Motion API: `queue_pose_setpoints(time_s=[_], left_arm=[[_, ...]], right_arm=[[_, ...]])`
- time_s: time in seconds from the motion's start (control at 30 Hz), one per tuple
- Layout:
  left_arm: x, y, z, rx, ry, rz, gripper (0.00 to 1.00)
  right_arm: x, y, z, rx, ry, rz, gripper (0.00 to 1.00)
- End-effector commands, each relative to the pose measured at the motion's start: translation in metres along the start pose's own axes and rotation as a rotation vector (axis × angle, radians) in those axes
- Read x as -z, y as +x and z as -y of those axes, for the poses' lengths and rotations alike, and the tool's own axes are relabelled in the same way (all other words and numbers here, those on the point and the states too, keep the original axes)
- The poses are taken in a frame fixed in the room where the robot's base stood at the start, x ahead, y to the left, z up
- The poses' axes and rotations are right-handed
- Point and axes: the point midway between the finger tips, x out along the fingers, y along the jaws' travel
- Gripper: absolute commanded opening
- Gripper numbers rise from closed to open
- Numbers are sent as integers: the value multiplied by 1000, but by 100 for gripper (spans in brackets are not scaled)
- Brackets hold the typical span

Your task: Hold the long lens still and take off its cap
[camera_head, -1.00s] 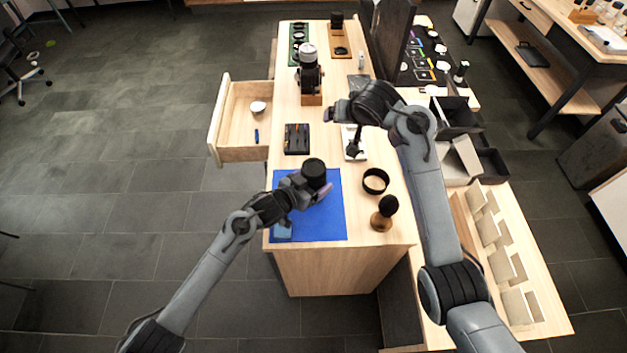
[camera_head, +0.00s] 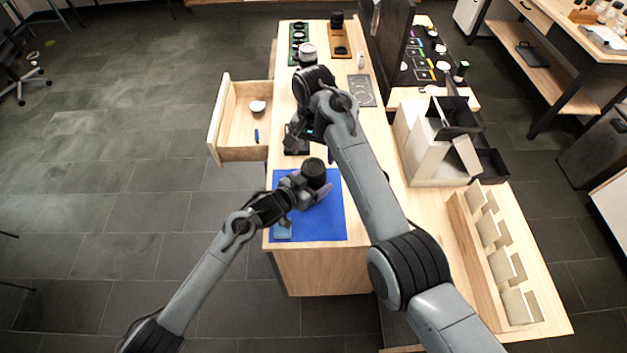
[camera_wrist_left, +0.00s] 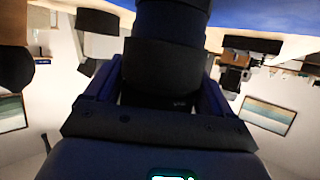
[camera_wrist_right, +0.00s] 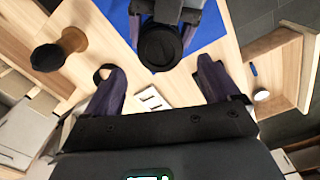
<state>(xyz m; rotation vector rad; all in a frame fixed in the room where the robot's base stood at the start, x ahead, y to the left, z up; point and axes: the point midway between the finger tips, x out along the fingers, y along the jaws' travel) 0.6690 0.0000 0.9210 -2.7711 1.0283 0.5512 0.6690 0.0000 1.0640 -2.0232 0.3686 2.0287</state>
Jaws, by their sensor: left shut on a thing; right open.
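The long lens (camera_head: 314,168) is a thick black cylinder held above the blue mat. My left gripper (camera_head: 306,189) is shut on it; in the left wrist view the lens body (camera_wrist_left: 165,45) stands between the fingers. The dark round end of the lens, where the cap (camera_wrist_right: 158,46) appears to sit, faces the right wrist camera; the seam between cap and barrel cannot be made out. My right gripper (camera_wrist_right: 160,88) is open and empty, with the lens end just beyond its fingertips, apart from them. In the head view it hangs farther back than the lens (camera_head: 302,135).
The blue mat (camera_head: 331,226) lies under the lens. An open drawer (camera_head: 232,125) juts out on the left. A wooden-handled, dark-topped tool (camera_wrist_right: 60,50) stands on the table in the right wrist view. A white-topped dark object (camera_head: 308,50) stands farther back.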

Motion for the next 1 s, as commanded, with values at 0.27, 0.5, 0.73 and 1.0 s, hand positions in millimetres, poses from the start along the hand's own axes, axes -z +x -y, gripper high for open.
queue_pose_setpoints(time_s=[0.27, 0.5, 0.73, 1.0], left_arm=[[-1, 0, 0, 0, 0, 1, 27], [-1, 0, 0, 0, 0, 1, 27], [-1, 0, 0, 0, 0, 1, 27], [-1, 0, 0, 0, 0, 1, 27]], right_arm=[[0, 33, -1, -1, 0, 0, 89], [1, 48, 0, 1, 0, -1, 89], [0, 52, 0, 0, 0, -1, 89], [0, 52, 0, 1, 0, -2, 76]])
